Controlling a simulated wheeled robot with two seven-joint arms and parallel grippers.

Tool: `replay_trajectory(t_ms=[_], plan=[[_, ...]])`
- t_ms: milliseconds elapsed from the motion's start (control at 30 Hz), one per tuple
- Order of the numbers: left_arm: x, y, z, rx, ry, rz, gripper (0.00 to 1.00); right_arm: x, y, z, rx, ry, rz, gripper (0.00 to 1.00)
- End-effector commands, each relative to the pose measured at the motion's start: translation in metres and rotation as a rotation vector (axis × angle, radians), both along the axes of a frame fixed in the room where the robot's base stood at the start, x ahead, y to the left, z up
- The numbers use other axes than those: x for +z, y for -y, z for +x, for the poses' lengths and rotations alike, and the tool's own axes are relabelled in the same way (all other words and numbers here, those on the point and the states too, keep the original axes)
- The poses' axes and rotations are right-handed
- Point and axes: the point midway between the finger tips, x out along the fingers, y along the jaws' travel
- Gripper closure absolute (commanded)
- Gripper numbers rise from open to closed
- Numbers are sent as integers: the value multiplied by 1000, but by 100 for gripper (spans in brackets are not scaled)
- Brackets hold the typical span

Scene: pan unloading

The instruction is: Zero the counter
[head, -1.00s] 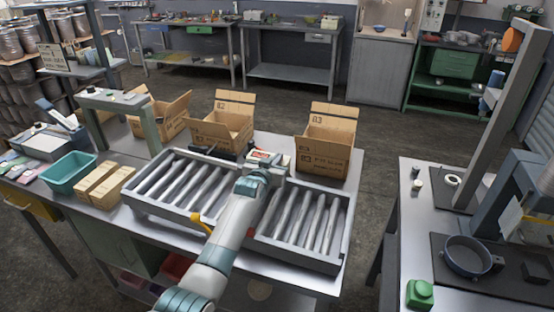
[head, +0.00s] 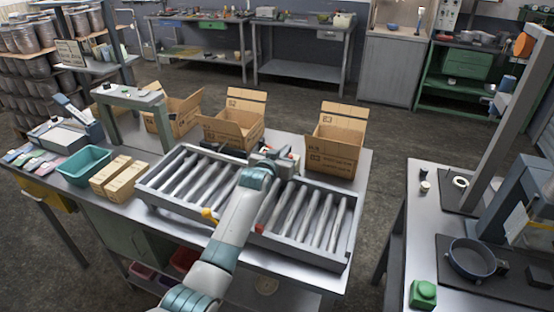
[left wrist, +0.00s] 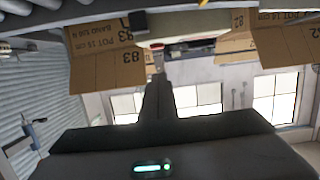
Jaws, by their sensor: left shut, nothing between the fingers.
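The counter appears to be the small device with a red and white part (head: 285,151) at the back of the table, between the two roller trays. My left arm reaches over the rollers, and my left gripper (head: 277,160) is in front of it and hides most of it. In the left wrist view the shut, empty fingers (left wrist: 158,72) point toward a pale casing with a red edge (left wrist: 180,42). I cannot tell whether the fingertips touch it. Its display cannot be read. My right gripper is not in view.
Roller trays (head: 312,254) lie on both sides of my left arm. Open cardboard boxes (head: 334,145) stand along the back edge. A teal bin (head: 84,166) and tan blocks (head: 118,178) are at the left. A side table at the right holds a round pan (head: 472,258) and a green block (head: 423,294).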

Motion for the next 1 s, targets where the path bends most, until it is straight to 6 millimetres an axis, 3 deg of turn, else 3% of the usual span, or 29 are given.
replay_trajectory(t_ms=[600, 1000], plan=[[17, -21, -62, 1, 4, -2, 100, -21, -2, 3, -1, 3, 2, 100], [21, -23, -71, 1, 4, -1, 100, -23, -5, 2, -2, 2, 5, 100]])
